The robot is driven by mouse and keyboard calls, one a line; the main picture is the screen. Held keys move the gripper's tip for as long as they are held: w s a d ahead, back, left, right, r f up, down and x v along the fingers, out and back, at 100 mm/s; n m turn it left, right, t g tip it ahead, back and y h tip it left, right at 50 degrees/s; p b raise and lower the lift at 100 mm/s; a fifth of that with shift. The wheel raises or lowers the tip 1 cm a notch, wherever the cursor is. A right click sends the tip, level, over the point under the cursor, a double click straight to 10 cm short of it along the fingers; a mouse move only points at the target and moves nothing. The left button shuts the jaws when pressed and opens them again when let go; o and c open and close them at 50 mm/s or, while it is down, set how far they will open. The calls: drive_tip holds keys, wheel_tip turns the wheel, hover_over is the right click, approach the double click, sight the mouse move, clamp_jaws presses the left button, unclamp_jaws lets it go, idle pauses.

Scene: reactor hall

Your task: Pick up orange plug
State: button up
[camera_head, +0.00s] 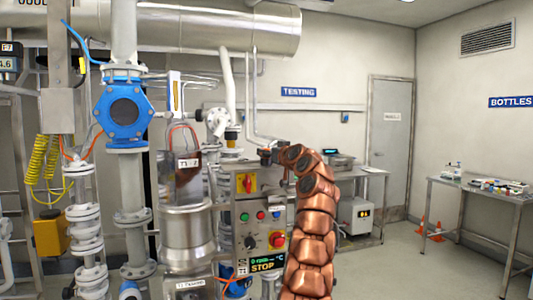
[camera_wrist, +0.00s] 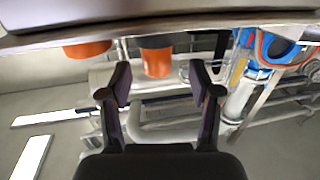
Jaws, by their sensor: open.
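In the wrist view an orange plug (camera_wrist: 157,60) hangs below a grey edge, ahead of my gripper and roughly between its fingertips. A second orange piece (camera_wrist: 88,50) shows to its left under the same edge. My gripper (camera_wrist: 163,84) is open, with one dark finger on each side and nothing held. I cannot tell how far the plug is from the fingertips. In the head view my gripper (camera_head: 270,155) is small and dark at the end of my copper arm, near the top of a control box. The plug cannot be made out there.
The grey control box (camera_head: 262,217) has a red-yellow switch, buttons and a STOP display. A metal vessel (camera_head: 188,235) and blue-flanged pipes (camera_head: 124,110) stand to its left. A side table (camera_head: 480,190) is at the right, with open floor before it.

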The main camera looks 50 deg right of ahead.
drive_tip(key=p+x, duration=0.2)
drive_tip(key=shift+w+d+r, duration=0.2)
drive_tip(key=shift+d, duration=0.1)
drive_tip(key=shift+w+d+f+p, duration=0.15)
drive_tip(key=shift+w+f+p, duration=0.05)
drive_tip(key=shift+w+p, duration=0.25)
drive_tip(key=shift+c, duration=0.3)
clamp_jaws()
